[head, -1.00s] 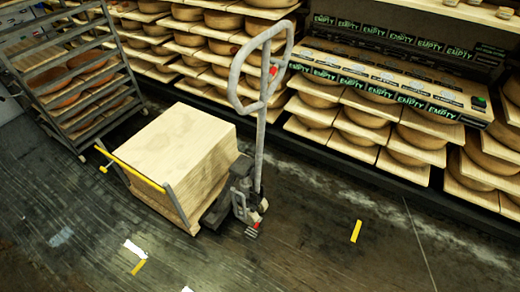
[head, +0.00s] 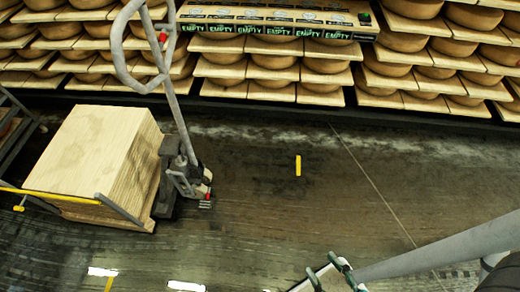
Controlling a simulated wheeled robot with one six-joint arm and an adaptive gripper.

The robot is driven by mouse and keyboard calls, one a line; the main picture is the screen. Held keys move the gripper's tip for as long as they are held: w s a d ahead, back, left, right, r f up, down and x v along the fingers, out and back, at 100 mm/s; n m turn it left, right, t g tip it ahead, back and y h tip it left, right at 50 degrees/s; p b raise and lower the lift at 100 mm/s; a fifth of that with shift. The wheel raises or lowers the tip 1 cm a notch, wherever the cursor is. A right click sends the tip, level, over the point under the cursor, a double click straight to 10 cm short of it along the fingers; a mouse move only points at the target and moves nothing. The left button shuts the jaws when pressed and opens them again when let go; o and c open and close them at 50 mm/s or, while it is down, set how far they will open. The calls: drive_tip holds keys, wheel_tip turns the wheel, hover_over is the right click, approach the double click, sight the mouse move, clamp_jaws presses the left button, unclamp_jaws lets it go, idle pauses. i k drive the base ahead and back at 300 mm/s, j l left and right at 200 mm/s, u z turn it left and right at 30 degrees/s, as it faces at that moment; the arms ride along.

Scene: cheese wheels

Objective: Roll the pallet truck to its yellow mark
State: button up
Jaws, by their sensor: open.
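The pallet truck (head: 178,170) stands at left in the head view, with a stack of pale boards (head: 85,150) on it and its grey loop handle (head: 172,85) rising up. A yellow bar (head: 45,196) runs along the stack's near side. A short yellow mark (head: 298,166) lies on the floor to the right of the truck, apart from it. Another yellow strip (head: 109,284) shows at the bottom edge, left. My gripper (head: 328,273) is at the bottom edge, right of centre, open and empty, well away from the handle. It is partly cut off by the frame.
Shelves of cheese wheels on boards (head: 325,68) line the back, with a row of "EMPTY" labels. A rack (head: 15,135) stands at the left edge. White strips (head: 186,286) lie on the near floor. The dark floor between truck and gripper is clear.

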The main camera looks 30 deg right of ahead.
sight(186, 175)
drive_tip(key=i+j+z, duration=0.15)
drive_tip(key=z, duration=0.25)
drive_tip(key=i+j+z, duration=0.1)
drive_tip(key=j+z, duration=0.15)
drive_tip(key=z, duration=0.15)
drive_tip(key=i+j+z, duration=0.1)
drive_tip(key=j, duration=0.4)
drive_tip(key=i+j+z, duration=0.1)
drive_tip(key=j, duration=0.4)
drive_tip(key=i+j+z, duration=0.1)
drive_tip(key=j, duration=0.4)
drive_tip(key=i+j+z, duration=0.1)
drive_tip(key=j, duration=0.45)
drive_tip(key=k+j, duration=0.15)
drive_tip(key=j, duration=0.15)
drive_tip(key=k+j, duration=0.1)
drive_tip(key=j, duration=0.2)
drive_tip(key=k+j, duration=0.15)
drive_tip(key=j, duration=0.15)
drive_tip(key=k+j, duration=0.15)
drive_tip(key=k, duration=0.2)
